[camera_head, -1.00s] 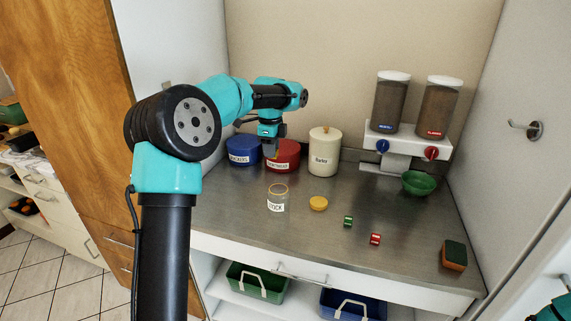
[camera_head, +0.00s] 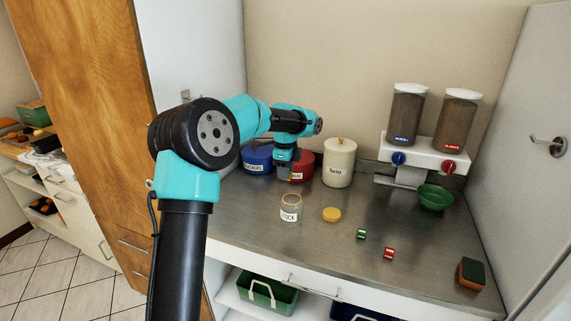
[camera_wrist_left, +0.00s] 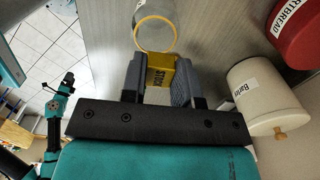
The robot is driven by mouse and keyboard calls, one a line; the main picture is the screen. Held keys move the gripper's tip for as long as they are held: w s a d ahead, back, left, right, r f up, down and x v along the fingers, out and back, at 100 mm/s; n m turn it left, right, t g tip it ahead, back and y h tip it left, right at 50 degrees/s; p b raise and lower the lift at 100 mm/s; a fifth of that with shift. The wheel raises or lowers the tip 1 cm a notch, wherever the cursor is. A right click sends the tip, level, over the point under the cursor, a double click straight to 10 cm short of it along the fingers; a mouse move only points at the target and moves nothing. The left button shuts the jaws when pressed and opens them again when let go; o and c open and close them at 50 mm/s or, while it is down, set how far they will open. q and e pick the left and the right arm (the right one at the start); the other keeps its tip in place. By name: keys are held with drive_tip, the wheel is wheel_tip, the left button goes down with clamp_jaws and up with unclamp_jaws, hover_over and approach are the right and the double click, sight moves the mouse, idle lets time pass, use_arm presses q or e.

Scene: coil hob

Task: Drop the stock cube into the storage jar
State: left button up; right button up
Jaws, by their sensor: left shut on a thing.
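My left gripper (camera_head: 285,172) is shut on the stock cube. In the left wrist view the gripper (camera_wrist_left: 160,72) holds this yellow cube (camera_wrist_left: 158,78), marked STOCK, between its fingers. The clear glass storage jar (camera_head: 290,212) has a yellow rim and a STOCK label. It stands open on the counter, nearer the front than the gripper in the head view. In the wrist view the jar (camera_wrist_left: 153,22) lies just beyond the fingertips. The cube is too hidden to make out in the head view.
A round yellow lid (camera_head: 331,214) lies right of the jar. A blue tin (camera_head: 257,157), a red tin (camera_head: 303,162) and a cream canister (camera_head: 339,163) stand behind. Green (camera_head: 361,234) and red (camera_head: 389,253) wrapped cubes lie to the front right.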

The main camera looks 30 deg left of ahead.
use_arm(q)
drive_tip(key=shift+f, duration=0.6)
drive_tip(key=o, duration=1)
drive_tip(key=shift+r, duration=0.1)
wheel_tip(320, 180, up, 17)
drive_tip(key=shift+r, duration=0.15)
idle(0.5)
